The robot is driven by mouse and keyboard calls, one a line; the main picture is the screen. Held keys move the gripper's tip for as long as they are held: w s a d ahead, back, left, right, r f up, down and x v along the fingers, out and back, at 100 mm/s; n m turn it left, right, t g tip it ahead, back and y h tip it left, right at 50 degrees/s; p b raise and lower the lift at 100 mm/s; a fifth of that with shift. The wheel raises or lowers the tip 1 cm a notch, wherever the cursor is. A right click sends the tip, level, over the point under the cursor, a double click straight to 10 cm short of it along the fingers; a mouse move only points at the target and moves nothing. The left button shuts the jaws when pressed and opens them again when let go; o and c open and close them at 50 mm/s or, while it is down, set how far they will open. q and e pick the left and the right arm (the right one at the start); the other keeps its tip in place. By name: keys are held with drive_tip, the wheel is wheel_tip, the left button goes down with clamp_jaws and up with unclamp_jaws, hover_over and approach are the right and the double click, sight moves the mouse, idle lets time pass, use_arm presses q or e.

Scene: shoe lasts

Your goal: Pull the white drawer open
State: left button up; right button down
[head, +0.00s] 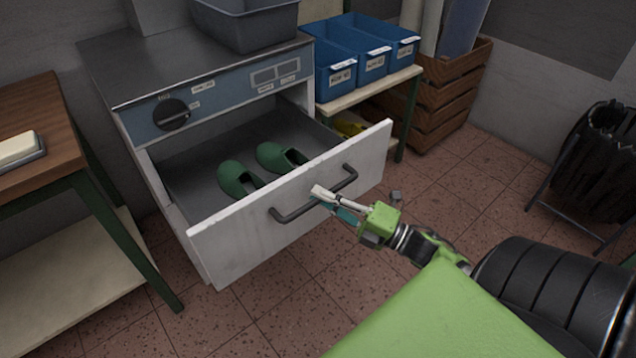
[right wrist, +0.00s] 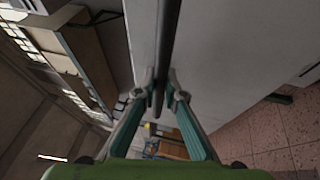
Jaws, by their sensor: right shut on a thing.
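The white drawer (head: 230,240) stands well out from the grey cabinet. Its front carries a dark bar handle (head: 290,213), which also shows in the right wrist view (right wrist: 167,40). My right gripper (head: 323,195) is shut on the handle near the middle of the bar. In the right wrist view its two fingertips (right wrist: 159,93) close around the dark bar, with the white drawer front (right wrist: 230,60) behind. Two green shoe lasts (head: 238,178) (head: 280,157) lie inside the drawer. My left gripper is not in view.
A wooden table (head: 40,120) with green legs stands at the left. Blue bins (head: 338,75) sit on a low shelf at the right of the cabinet, near wooden crates (head: 440,105). A black bin (head: 600,150) stands far right. The tiled floor before the drawer is clear.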

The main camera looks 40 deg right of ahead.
drive_tip(key=shift+s+f, duration=0.1)
drive_tip(key=c, duration=2.1)
unclamp_jaws()
drive_tip(key=v, duration=1.2)
